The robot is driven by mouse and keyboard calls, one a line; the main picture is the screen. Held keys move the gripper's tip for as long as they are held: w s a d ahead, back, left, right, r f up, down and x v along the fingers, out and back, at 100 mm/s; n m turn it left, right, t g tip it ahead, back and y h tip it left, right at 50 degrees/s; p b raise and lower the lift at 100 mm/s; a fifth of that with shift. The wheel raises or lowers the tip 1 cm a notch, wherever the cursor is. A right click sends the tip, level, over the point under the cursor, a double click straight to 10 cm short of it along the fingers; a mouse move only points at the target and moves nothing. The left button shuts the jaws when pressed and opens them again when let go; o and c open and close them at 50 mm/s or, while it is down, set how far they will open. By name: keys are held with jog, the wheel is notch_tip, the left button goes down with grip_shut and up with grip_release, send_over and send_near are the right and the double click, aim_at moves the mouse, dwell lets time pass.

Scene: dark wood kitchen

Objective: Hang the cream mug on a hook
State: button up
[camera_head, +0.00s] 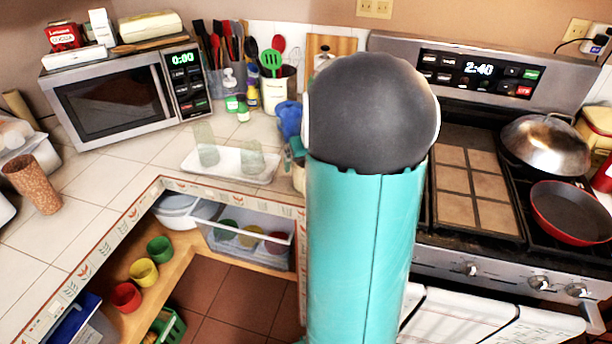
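I cannot make out a cream mug or a hook for certain in the head view. A small pale container (299,177) stands at the counter's edge, partly hidden behind my teal arm, and I cannot tell whether it is a mug. My arm, with a dark grey rounded joint, fills the middle of the view and hides part of the counter and stove. My gripper does not show.
A microwave (124,96) stands on the tiled counter at left. A white tray (262,178) holds two clear glasses. A brown speckled cup (33,184) stands far left. Red (126,297), yellow (143,272) and green (159,249) cups sit below. A red pan (574,212) lies on the stove.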

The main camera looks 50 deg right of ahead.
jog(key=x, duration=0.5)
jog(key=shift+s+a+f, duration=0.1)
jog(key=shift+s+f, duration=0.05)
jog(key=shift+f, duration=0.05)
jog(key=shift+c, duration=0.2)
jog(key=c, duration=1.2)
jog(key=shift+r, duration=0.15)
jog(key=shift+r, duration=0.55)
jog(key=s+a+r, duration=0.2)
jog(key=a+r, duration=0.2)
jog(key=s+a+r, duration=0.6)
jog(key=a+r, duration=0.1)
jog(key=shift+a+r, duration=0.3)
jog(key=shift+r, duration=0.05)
